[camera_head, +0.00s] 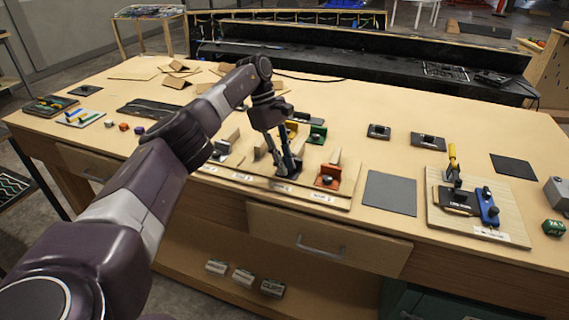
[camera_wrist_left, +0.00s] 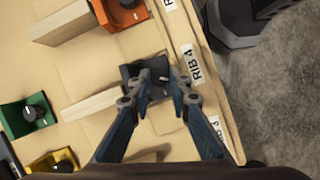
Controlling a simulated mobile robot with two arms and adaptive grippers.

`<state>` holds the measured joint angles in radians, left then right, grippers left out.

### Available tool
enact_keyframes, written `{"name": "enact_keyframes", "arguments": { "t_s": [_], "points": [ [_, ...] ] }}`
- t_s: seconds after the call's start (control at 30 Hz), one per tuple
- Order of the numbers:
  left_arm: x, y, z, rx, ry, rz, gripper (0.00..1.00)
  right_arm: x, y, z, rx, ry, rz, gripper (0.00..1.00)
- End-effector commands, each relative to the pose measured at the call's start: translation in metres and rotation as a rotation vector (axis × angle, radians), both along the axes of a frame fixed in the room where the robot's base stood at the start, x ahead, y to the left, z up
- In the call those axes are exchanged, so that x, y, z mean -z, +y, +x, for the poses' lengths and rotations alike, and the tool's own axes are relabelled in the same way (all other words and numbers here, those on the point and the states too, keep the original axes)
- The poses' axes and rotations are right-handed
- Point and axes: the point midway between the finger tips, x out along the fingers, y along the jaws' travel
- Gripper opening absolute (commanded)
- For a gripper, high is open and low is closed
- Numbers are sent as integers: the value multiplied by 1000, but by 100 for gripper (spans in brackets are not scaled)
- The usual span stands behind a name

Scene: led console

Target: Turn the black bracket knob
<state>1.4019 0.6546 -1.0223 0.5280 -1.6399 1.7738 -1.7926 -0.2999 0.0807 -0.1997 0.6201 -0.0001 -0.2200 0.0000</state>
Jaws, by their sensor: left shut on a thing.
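The black bracket (camera_wrist_left: 128,71) sits on the wooden board, with its dark knob between my fingers, partly hidden by them. My left gripper (camera_wrist_left: 159,84) comes down over the bracket, one finger on each side of the knob, shut on it. In the head view my left gripper (camera_head: 284,172) reaches down at the board's front edge, left of the orange bracket (camera_head: 327,178), and covers most of the black bracket. A wooden rib (camera_wrist_left: 90,104) runs off to the left of the bracket in the wrist view. My right gripper is not in view.
A green bracket (camera_head: 317,133) and a yellow bracket (camera_head: 292,127) stand behind. A "RIB 4" label (camera_wrist_left: 196,67) lies beside the gripper. A grey mat (camera_head: 390,192) and a board with a blue part (camera_head: 488,205) lie to the right. The table's front edge is close.

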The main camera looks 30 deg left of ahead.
Motion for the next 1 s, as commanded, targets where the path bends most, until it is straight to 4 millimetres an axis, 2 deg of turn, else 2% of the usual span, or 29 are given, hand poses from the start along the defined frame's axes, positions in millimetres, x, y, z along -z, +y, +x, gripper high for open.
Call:
{"name": "enact_keyframes", "arguments": {
  "t_s": [0.43, 1.0],
  "points": [
    [-2, -3, 3, 140, -6, -6, 0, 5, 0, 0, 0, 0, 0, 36],
    [-5, -1, 2, 171, -11, -2, 0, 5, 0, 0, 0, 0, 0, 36]
  ]
}}
